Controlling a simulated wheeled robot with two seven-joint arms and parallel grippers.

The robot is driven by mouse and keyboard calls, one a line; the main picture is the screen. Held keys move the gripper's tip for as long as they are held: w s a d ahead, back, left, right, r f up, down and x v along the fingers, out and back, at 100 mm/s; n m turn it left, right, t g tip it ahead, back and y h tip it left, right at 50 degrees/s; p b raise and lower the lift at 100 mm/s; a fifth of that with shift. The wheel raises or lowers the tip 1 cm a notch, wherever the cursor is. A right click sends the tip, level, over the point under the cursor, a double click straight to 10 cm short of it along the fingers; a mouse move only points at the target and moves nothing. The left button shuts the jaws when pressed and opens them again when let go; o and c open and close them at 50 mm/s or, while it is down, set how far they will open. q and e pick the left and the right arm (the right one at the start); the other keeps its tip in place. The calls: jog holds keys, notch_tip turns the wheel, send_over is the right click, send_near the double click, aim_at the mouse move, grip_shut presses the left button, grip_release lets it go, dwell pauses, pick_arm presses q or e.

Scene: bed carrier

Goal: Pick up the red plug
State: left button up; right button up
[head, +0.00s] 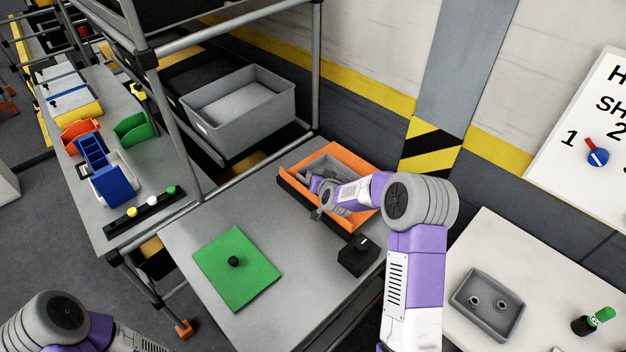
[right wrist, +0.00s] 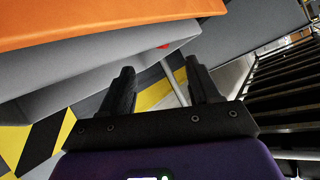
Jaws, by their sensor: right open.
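A small red spot (right wrist: 163,46) shows at the edge of a grey surface in the right wrist view, ahead of the fingers. It may be the red plug, but too little shows to be sure. I cannot make out a red plug on the table in the head view. My right gripper (right wrist: 162,80) is open, with nothing between its fingers. In the head view my right arm reaches over the orange tray (head: 352,157) holding a grey bin (head: 318,166), and hides part of both. My left arm is at the lower left; its gripper is out of view.
A green plate (head: 215,265) with a black knob and a black block (head: 357,258) are on the grey table. A shelf post (head: 173,130) rises behind.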

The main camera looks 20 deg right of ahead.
jog(key=x, duration=0.5)
jog(key=shift+w+a+f, duration=0.25)
jog(key=shift+f, duration=0.3)
jog(key=shift+f, duration=0.1)
grip_shut()
